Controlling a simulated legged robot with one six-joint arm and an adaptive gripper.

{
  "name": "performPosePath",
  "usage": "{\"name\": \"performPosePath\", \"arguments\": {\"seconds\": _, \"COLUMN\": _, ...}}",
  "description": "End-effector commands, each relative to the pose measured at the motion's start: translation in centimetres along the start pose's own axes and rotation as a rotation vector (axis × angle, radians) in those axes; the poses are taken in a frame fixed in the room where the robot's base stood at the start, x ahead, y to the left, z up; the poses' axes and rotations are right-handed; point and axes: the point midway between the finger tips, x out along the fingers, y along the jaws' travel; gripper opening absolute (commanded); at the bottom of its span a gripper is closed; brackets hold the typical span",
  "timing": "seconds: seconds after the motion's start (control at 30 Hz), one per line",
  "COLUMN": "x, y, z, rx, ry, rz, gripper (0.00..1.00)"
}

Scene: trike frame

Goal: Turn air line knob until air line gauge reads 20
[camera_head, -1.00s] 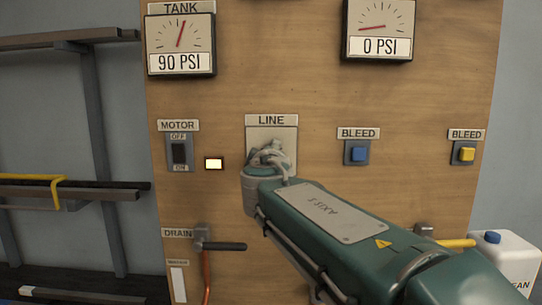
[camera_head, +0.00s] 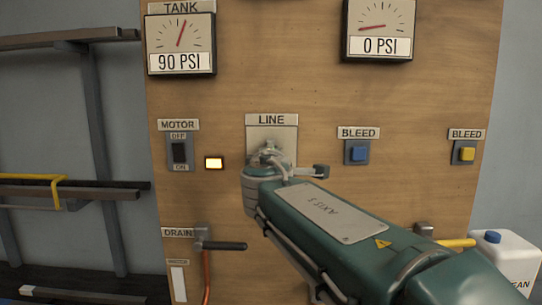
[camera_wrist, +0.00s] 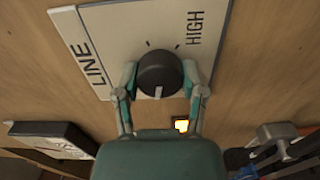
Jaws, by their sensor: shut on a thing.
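The black round line knob (camera_wrist: 160,74) sits on the pale LINE plate (camera_wrist: 118,26), which carries the word HIGH. Its white mark points toward the bottom of the wrist view. My gripper (camera_wrist: 160,78) is shut on the knob, one finger on each side. In the head view the LINE plate (camera_head: 285,135) shows at mid-panel, and my gripper (camera_head: 267,155) is in front of it, so the knob is hidden. The right-hand gauge (camera_head: 380,28) reads 0 PSI; its label is out of view. The TANK gauge (camera_head: 180,45) reads 90 PSI.
A motor switch (camera_head: 179,153) and a lit lamp (camera_head: 214,163) are left of the LINE plate. Blue (camera_head: 359,153) and yellow (camera_head: 466,153) bleed buttons are to the right. A drain lever (camera_head: 225,246) is below. A white jug (camera_head: 510,258) stands at lower right.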

Motion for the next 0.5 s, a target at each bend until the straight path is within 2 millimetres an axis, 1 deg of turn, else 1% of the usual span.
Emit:
{"name": "performPosePath", "arguments": {"seconds": 0.03, "x": 0.11, "y": -0.53, "z": -0.18, "rx": -0.002, "ry": 0.004, "rz": -0.01, "gripper": 0.05}}
{"name": "performPosePath", "arguments": {"seconds": 0.17, "x": 0.11, "y": -0.56, "z": -0.18, "rx": -0.001, "ry": 0.004, "rz": -0.01, "gripper": 0.05}}
{"name": "performPosePath", "arguments": {"seconds": 0.2, "x": 0.11, "y": -0.57, "z": -0.19, "rx": -0.001, "ry": 0.004, "rz": -0.01, "gripper": 0.66}}
{"name": "performPosePath", "arguments": {"seconds": 0.23, "x": 0.11, "y": -0.56, "z": -0.19, "rx": -0.001, "ry": 0.004, "rz": -0.01, "gripper": 0.8}}
{"name": "performPosePath", "arguments": {"seconds": 0.27, "x": 0.1, "y": -0.53, "z": -0.18, "rx": -0.001, "ry": 0.003, "rz": -0.01, "gripper": 0.87}}
{"name": "performPosePath", "arguments": {"seconds": 0.5, "x": 0.06, "y": -0.28, "z": -0.08, "rx": 0.0, "ry": 0.001, "rz": -0.005, "gripper": 0.87}}
